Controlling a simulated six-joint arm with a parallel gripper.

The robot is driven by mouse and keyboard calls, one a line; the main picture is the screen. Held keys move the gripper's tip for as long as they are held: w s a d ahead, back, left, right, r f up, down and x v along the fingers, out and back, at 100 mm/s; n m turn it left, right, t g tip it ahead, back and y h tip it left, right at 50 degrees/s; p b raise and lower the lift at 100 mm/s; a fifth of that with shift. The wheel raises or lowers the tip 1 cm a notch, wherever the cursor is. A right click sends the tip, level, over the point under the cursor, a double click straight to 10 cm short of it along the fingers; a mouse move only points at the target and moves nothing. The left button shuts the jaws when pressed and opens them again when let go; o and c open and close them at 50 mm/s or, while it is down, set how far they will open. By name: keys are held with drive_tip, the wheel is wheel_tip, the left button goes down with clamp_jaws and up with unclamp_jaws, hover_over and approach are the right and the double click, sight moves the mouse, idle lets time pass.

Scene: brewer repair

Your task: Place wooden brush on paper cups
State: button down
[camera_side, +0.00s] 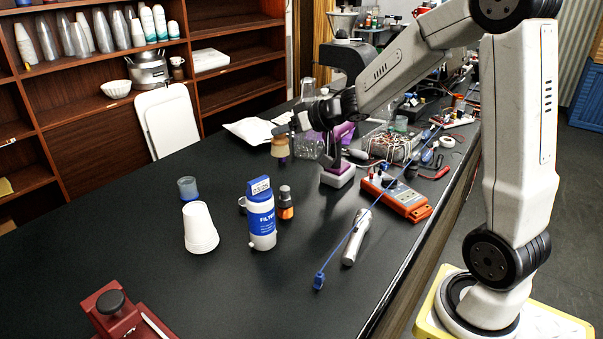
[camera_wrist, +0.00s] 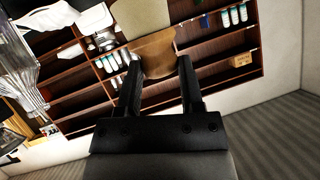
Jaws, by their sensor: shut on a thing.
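The wooden brush (camera_side: 280,147) hangs from my gripper (camera_side: 290,129) above the table, towards the back. In the wrist view the brush (camera_wrist: 157,54) shows a brown wooden part between my two dark fingers and a paler part beyond it. My gripper (camera_wrist: 158,80) is shut on the brush. The white paper cups (camera_side: 200,228) stand nested in an upside-down stack on the black table, left of the middle. The brush is well behind and to the right of the cups, apart from them. I cannot make out the cups in the wrist view.
A blue and white filter bottle (camera_side: 261,222) and a small orange and black bottle (camera_side: 285,203) stand right of the cups. A blue-tinted clear cup (camera_side: 187,189) is behind them. A silver handheld tool (camera_side: 356,237), an orange meter (camera_side: 396,196) and a red device (camera_side: 125,316) lie around.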

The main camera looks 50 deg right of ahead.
drive_tip(key=s+a+r+n+y, duration=0.1)
drive_tip(key=s+a+r, duration=0.1)
drive_tip(key=a, duration=0.7)
drive_tip(key=s+a+r+n+g+y, duration=0.1)
drive_tip(key=s+a+r+n+y, duration=0.1)
drive_tip(key=a, duration=0.7)
drive_tip(key=shift+s+a+r, duration=0.2)
drive_tip(key=shift+s+r, duration=0.3)
drive_tip(key=shift+r, duration=0.2)
drive_tip(key=shift+w, duration=0.1)
drive_tip(key=w+a+f, duration=0.1)
drive_tip(key=w+f, duration=0.8)
drive_tip(key=w, duration=0.4)
drive_tip(key=shift+a+f, duration=0.15)
drive_tip(key=shift+a, duration=0.2)
drive_tip(key=shift+w+f, duration=0.15)
